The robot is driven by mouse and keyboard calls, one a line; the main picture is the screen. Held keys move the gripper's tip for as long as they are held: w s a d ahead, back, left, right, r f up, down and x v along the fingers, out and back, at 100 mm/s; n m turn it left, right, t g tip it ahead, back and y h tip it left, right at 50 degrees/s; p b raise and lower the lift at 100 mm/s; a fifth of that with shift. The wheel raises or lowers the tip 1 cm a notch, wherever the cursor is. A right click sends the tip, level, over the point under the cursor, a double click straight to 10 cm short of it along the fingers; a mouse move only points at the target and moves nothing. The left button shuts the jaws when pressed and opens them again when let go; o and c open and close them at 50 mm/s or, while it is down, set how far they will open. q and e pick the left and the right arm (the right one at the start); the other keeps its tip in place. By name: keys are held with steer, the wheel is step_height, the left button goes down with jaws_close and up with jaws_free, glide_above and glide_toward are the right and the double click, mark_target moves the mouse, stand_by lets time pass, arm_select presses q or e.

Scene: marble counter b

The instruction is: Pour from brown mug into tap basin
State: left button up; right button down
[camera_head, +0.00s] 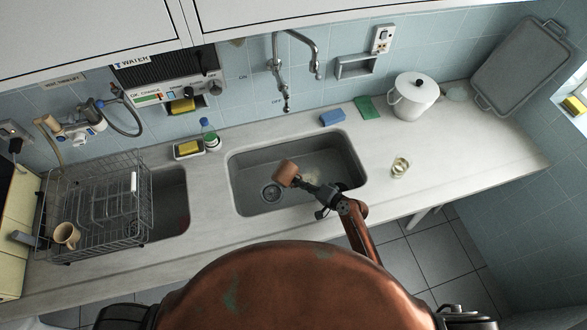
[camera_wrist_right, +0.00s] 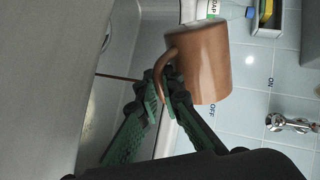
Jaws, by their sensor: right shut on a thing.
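The brown mug (camera_head: 286,172) is above the large grey sink basin (camera_head: 240,197) in the head view, over its middle near the drain. My right gripper (camera_head: 307,185) is shut on the mug's handle; the wrist view shows its green fingers (camera_wrist_right: 163,92) closed around the handle of the mug (camera_wrist_right: 203,66). The mug looks tilted in the head view, and its opening and contents are hidden. The tap (camera_head: 287,70) is on the tiled wall behind the basin. My left gripper is not in view.
A wire rack (camera_head: 97,207) with a tan mug (camera_head: 66,235) stands at the left over a smaller sink. A soap bottle (camera_head: 209,136), blue sponge (camera_head: 332,117), white pot (camera_head: 413,97) and small glass (camera_head: 400,165) stand on the counter (camera_head: 465,150). The right counter is mostly clear.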

steer(key=shift+w+d+f+m+b, duration=0.15)
steer(key=shift+w+f+m+b, duration=0.15)
steer(key=shift+m+b, duration=0.1)
stand_by(0.3)
steer(key=shift+r+m+g+y+p, duration=0.4)
steer(key=shift+m+y+p, duration=0.1)
steer(key=shift+p, duration=0.2)
stand_by(0.6)
steer(key=shift+s+f+n+b, duration=0.2)
steer(key=shift+f+n+b, duration=0.1)
steer(key=shift+f+b, duration=0.5)
steer(key=shift+s+a+r+n+t+h+p, duration=0.25)
steer(key=shift+s+n+t+p, duration=0.1)
steer(key=shift+s, duration=0.1)
steer(key=shift+s+a+r+n+t+h+p, duration=0.1)
steer(key=shift+s+r+n+t+h+p, duration=0.1)
steer(key=shift+s+n+t+p, duration=0.15)
steer(key=shift+d+r+n+t+h, duration=0.1)
steer(key=shift+r+n+t+h, duration=0.15)
steer(key=shift+n, duration=0.25)
steer(key=shift+w+f, duration=0.1)
steer(key=shift+w, duration=0.05)
